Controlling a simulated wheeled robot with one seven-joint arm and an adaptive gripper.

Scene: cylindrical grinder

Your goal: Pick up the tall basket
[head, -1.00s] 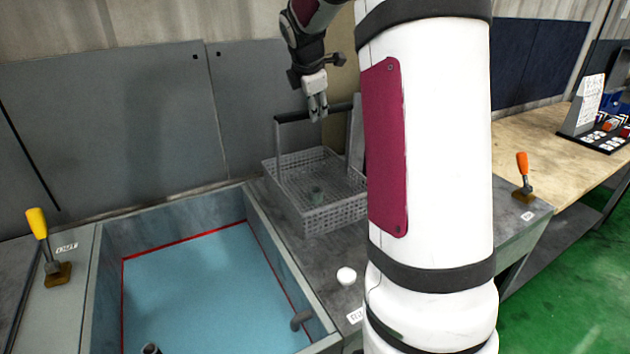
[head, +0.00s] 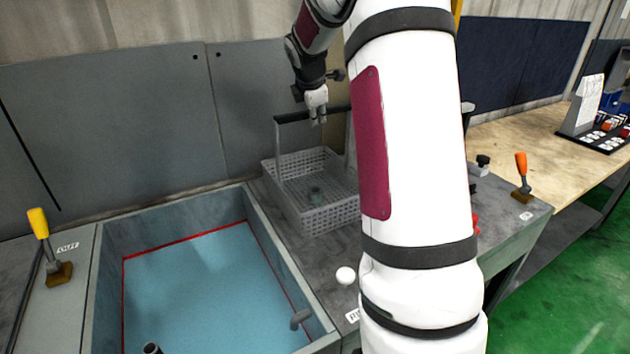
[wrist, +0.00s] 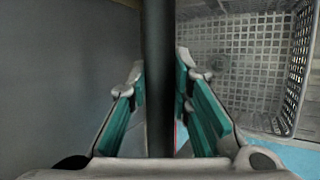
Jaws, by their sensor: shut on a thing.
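The tall basket (head: 330,219) is a grey mesh tray with a high frame and a black handle bar across its top. It stands on the grey bench beside the blue tank, with a small dark part inside it. My gripper (head: 318,117) is at the handle bar, shut on it from above. In the wrist view the black bar (wrist: 159,60) runs between the two teal-padded fingers, and the basket's mesh floor (wrist: 250,65) shows at the right. My arm hides the basket's right edge in the head view.
A tank (head: 200,285) of blue liquid lies left of the basket. A white knob (head: 345,275) is on the bench in front. Levers with a yellow handle (head: 38,222) and an orange handle (head: 522,163) stand at either side. A grey wall panel (head: 110,130) rises behind.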

